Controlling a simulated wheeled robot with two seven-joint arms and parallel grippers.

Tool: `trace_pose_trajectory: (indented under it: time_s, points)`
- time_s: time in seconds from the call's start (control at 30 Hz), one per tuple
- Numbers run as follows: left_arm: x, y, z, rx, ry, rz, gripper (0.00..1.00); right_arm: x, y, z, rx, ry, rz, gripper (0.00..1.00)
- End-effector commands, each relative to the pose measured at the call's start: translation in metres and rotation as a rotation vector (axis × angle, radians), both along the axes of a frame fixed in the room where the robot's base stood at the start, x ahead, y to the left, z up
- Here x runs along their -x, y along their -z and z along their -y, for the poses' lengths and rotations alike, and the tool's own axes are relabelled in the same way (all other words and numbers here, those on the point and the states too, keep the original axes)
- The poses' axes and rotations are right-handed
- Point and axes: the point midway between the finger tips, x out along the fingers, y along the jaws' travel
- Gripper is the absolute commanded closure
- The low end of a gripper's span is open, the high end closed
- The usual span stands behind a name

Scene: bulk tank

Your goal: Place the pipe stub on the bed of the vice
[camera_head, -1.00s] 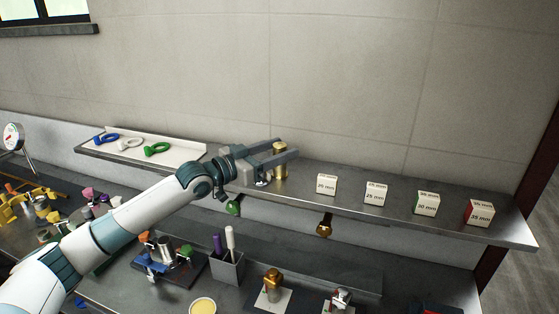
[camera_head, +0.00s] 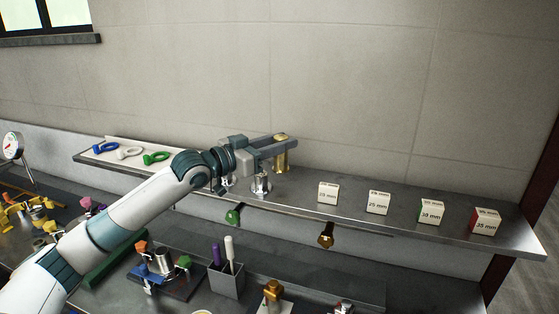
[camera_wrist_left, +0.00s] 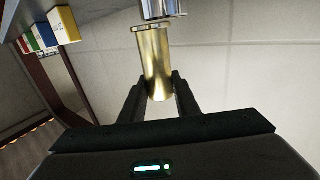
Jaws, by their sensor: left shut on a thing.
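My left gripper (camera_head: 284,141) is shut on a brass cylinder with a flanged end, which I take to be the pipe stub (camera_head: 282,162). It is held roughly upright at the shelf's back part, apparently just above the surface. In the left wrist view the brass pipe stub (camera_wrist_left: 155,62) sits between the two dark fingers (camera_wrist_left: 160,88). A silver cylinder (camera_wrist_left: 162,8) shows close to its flanged end. I cannot clearly make out the vice; a blue clamp-like device (camera_head: 150,272) with orange and green knobs on the bench below may be it. My right gripper is out of view.
A silver fitting (camera_head: 261,185) stands on the metal shelf (camera_head: 300,184) beside the gripper. Several size-marked boxes (camera_head: 378,203) line the shelf's right. A white tray (camera_head: 133,160) holds coloured eyebolt-like pieces at left. A pen cup (camera_head: 227,282) and other fittings stand on the bench below.

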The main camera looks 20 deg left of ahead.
Motion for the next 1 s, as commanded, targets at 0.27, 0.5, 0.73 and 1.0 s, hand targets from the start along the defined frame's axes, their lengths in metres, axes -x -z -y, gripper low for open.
trace_pose_trajectory:
  time_s: [0.27,0.5,0.73,1.0]
  points:
    - [0.019,-0.029,0.057,0.005,0.009,0.002,1.00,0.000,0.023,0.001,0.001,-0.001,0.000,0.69]
    - [0.031,-0.053,0.091,0.004,0.005,0.002,1.00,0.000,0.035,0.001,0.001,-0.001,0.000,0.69]
    - [0.036,-0.064,0.107,0.002,0.004,0.000,1.00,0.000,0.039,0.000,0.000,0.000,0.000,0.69]
    - [0.037,-0.065,0.108,0.002,0.003,-0.003,1.00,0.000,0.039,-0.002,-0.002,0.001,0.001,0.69]
